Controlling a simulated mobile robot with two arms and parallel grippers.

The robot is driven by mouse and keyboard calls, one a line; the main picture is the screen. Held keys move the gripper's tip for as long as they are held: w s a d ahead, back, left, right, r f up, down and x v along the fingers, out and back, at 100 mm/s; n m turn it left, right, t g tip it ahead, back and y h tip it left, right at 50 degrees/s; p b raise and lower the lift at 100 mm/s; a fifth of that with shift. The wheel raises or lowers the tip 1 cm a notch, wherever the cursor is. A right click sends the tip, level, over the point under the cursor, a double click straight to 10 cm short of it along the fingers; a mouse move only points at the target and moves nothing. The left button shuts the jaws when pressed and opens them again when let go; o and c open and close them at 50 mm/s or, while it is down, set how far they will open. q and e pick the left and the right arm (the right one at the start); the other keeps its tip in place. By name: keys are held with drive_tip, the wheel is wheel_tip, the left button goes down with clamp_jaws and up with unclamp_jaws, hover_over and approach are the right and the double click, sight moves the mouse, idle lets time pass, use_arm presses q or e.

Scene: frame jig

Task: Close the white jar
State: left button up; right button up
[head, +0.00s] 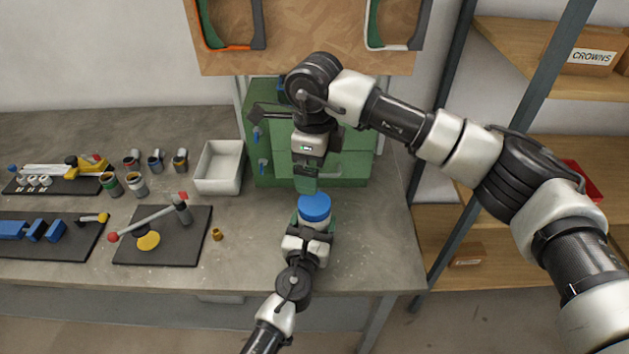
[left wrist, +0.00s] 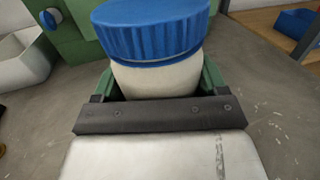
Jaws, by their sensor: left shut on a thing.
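The white jar (left wrist: 160,78) stands between the green fingers of my left gripper (head: 315,228), near the front right of the bench. My left gripper is shut on the jar's body; its fingers also show on both sides of the jar in the left wrist view. A ribbed blue lid (head: 314,206) sits on top of the jar, and it also shows in the left wrist view (left wrist: 152,30). How tightly it is seated cannot be told. My right gripper (head: 306,183) points down just above and behind the lid, apparently apart from it. Its finger opening is unclear.
A white open bin (head: 219,184) and a green cabinet (head: 345,165) stand behind the jar. To the left are a black board with a red-ended lever (head: 180,250), a small brass piece (head: 216,234) and several small pots. Bare bench lies left of the jar.

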drive_tip(key=shift+r, duration=0.8)
use_arm(q)
drive_tip(key=o, duration=1.7)
drive_tip(key=shift+o, duration=0.2)
drive_tip(key=v, duration=1)
drive_tip(key=shift+s+a, duration=0.15)
drive_tip(key=shift+s, duration=0.2)
use_arm(e)
drive_tip(key=shift+f, duration=0.3)
drive_tip(key=shift+s, duration=0.1)
